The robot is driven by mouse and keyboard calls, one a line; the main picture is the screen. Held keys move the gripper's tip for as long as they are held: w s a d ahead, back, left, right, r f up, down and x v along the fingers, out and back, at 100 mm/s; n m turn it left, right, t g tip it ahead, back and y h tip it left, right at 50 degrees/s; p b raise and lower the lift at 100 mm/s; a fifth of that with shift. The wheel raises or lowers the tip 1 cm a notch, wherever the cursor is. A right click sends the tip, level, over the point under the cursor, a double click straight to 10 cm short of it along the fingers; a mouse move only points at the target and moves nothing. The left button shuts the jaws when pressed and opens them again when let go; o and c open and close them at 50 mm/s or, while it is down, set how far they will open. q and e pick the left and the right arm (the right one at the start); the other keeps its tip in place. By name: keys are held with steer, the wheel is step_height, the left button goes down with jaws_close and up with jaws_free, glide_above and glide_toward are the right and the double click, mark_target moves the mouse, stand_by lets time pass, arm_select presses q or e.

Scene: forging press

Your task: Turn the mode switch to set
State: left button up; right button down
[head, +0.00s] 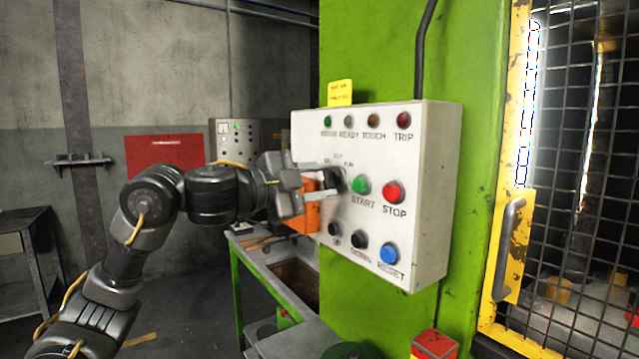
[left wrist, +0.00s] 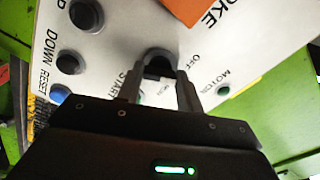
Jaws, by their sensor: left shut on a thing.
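The mode switch (head: 332,179) is a black rotary knob on the white control panel (head: 432,200), with small position labels above it, including OFF and RUN. It also shows in the left wrist view (left wrist: 158,58), between the fingertips. My left gripper (head: 322,183) reaches in from the left, level with the panel, its two fingers one above the other around the knob. The left wrist view shows the same gripper (left wrist: 158,88) shut on the knob. The fingers partly hide the knob, so its exact pointer position cannot be told. My right gripper is not in view.
A green START button (head: 361,185) and a red STOP button (head: 393,192) sit just right of the switch. Black buttons and a blue RESET button (head: 389,253) are below. A yellow-framed mesh guard (head: 513,250) stands to the right.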

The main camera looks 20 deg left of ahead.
arm_select(q)
steer(key=m, duration=0.4)
steer(key=shift+m+b, duration=0.3)
steer(key=shift+b, duration=0.05)
steer(key=shift+m, duration=0.3)
steer(key=o, duration=1)
steer(key=shift+s, duration=0.1)
